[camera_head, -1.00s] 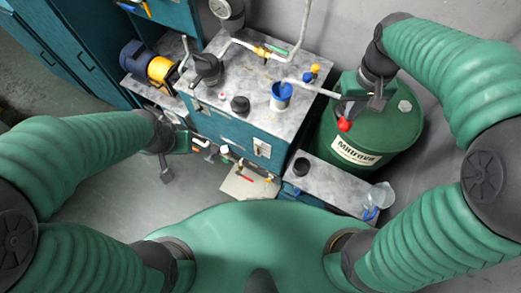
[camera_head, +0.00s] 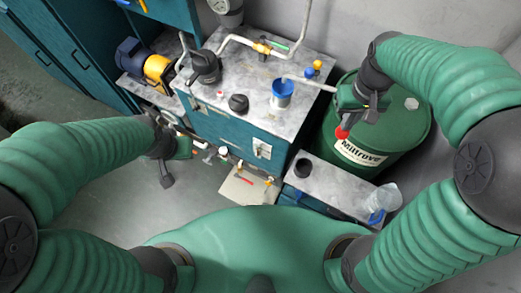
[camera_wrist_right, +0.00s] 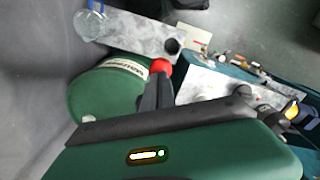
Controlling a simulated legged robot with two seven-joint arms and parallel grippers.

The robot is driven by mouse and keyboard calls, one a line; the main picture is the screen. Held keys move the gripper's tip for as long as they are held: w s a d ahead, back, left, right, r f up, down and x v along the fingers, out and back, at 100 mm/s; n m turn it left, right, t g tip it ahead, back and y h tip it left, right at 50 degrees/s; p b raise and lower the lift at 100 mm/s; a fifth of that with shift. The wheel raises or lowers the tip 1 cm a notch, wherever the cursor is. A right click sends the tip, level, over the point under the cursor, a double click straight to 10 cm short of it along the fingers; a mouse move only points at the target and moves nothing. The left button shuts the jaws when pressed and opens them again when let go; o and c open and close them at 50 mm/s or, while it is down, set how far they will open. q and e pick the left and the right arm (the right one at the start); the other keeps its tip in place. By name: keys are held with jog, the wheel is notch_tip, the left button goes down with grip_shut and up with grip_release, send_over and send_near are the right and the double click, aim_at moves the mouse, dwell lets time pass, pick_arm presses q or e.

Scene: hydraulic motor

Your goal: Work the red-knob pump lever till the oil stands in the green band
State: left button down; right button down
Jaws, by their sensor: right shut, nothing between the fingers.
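The red knob (camera_head: 341,132) is in front of the green drum in the head view. It also shows in the right wrist view (camera_wrist_right: 160,66), just beyond the fingertips. My right gripper (camera_head: 351,121) is shut and empty, its dark fingers close against the knob; whether they touch it I cannot tell. A pale rod (camera_head: 308,83) runs from beside the blue cup to behind this gripper; its join with the knob is hidden. My left gripper (camera_head: 166,178) hangs left of the teal cabinet, its jaw state unclear. The oil level and green band cannot be made out.
The teal cabinet (camera_head: 222,122) has a grey top with pipes, black caps and a blue cup (camera_head: 282,88). The green drum (camera_head: 400,125) stands behind my right gripper. A low grey bench (camera_head: 325,182) holds a clear jug (camera_head: 384,196).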

notch_tip(320, 180, up, 15)
jog(key=p, duration=1.3)
jog(key=shift+f, duration=0.2)
jog(key=shift+f, duration=0.1)
